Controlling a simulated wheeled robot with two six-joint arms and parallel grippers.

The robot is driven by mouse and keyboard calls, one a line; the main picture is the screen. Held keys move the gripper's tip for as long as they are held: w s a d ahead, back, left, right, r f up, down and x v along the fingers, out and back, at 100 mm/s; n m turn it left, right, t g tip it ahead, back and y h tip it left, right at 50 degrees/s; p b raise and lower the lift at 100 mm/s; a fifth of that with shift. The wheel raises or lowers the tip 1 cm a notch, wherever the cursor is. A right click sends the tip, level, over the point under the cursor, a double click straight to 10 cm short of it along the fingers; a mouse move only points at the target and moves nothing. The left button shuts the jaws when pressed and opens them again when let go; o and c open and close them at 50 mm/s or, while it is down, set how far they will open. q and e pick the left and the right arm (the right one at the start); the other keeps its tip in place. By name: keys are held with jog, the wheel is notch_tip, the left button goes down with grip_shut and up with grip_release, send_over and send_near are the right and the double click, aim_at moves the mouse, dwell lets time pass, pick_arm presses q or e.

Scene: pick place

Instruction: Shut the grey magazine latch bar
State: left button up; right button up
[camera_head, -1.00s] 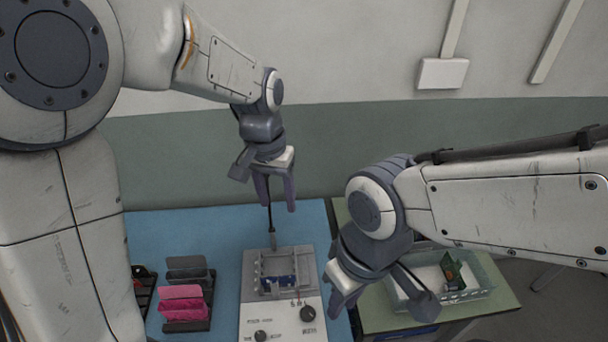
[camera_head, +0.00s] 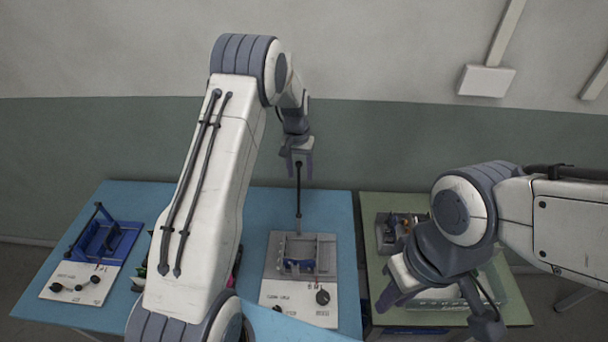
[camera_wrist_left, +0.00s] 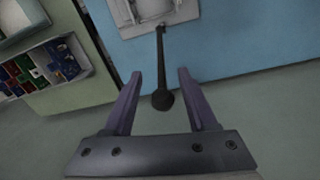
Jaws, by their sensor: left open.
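The grey magazine (camera_head: 302,250) sits on a white-fronted fixture on the blue table. Its latch bar (camera_head: 298,200) is a thin dark rod standing up from the magazine's far side. In the left wrist view the bar (camera_wrist_left: 161,65) ends in a dark knob, which appears between the two fingers. My left gripper (camera_head: 300,165) is open and empty at the bar's upper end; whether it touches is unclear. The left wrist view shows its fingers (camera_wrist_left: 160,75) apart on either side of the bar. My right gripper (camera_head: 435,305) looks open, over the green table's near part.
A blue magazine fixture (camera_head: 103,240) with its own raised dark bar stands at the left. The green table (camera_head: 372,290) at right holds another grey fixture (camera_head: 395,230) and a clear tray (camera_head: 500,285). My left arm hides the blue table's middle.

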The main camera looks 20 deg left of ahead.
aim_at(299, 190)
pick_arm(q)
jog(key=shift+f+p, duration=0.3)
jog(key=shift+f, duration=1.1)
grip_shut()
